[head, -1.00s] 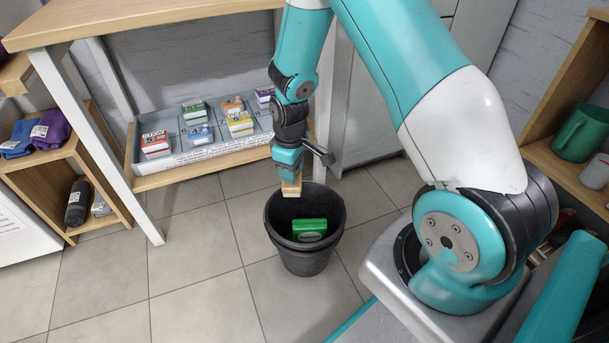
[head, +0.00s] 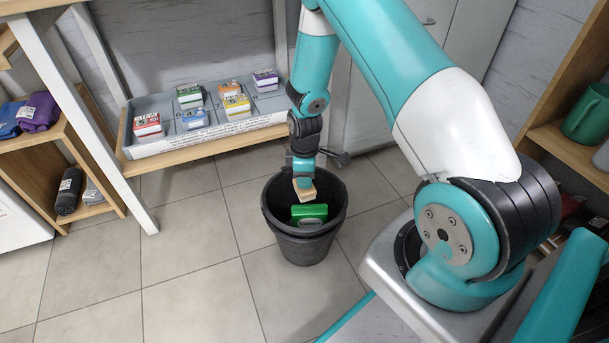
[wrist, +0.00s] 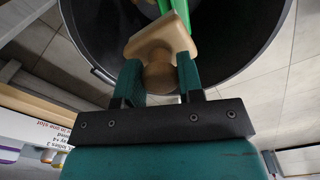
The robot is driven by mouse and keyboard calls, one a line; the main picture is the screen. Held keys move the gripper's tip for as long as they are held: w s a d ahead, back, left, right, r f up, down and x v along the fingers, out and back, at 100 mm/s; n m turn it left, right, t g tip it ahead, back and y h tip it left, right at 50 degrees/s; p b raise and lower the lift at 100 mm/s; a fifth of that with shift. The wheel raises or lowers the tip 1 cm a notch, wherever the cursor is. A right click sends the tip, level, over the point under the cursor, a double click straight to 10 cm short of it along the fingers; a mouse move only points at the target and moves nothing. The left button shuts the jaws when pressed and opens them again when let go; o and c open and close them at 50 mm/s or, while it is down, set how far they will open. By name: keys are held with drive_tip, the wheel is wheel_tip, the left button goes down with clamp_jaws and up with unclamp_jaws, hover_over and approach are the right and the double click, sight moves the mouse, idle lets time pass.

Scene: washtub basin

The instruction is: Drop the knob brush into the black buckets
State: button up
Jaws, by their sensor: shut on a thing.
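The black buckets (head: 305,248) stand nested on the tiled floor in the middle of the head view. A green box-like item (head: 309,213) lies inside the top one. My gripper (head: 303,181) points down over the bucket opening and is shut on the knob brush (head: 305,193). In the wrist view the pale wooden brush (wrist: 160,42) has its round knob between the two teal fingers of my gripper (wrist: 159,82). The dark bucket interior (wrist: 235,60) lies beyond it. The brush's underside is hidden.
A grey tray (head: 205,128) with several small coloured boxes sits on a low wooden shelf behind the buckets. A wooden cubby (head: 75,160) with cloths is at left. Shelving with a green mug (head: 588,112) is at right. The floor left of the buckets is clear.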

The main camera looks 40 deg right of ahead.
drive_tip(key=o, duration=1)
wheel_tip(320, 180, up, 17)
drive_tip(key=p, duration=0.7)
drive_tip(key=shift+r+p, duration=0.15)
drive_tip(key=shift+p, duration=0.2)
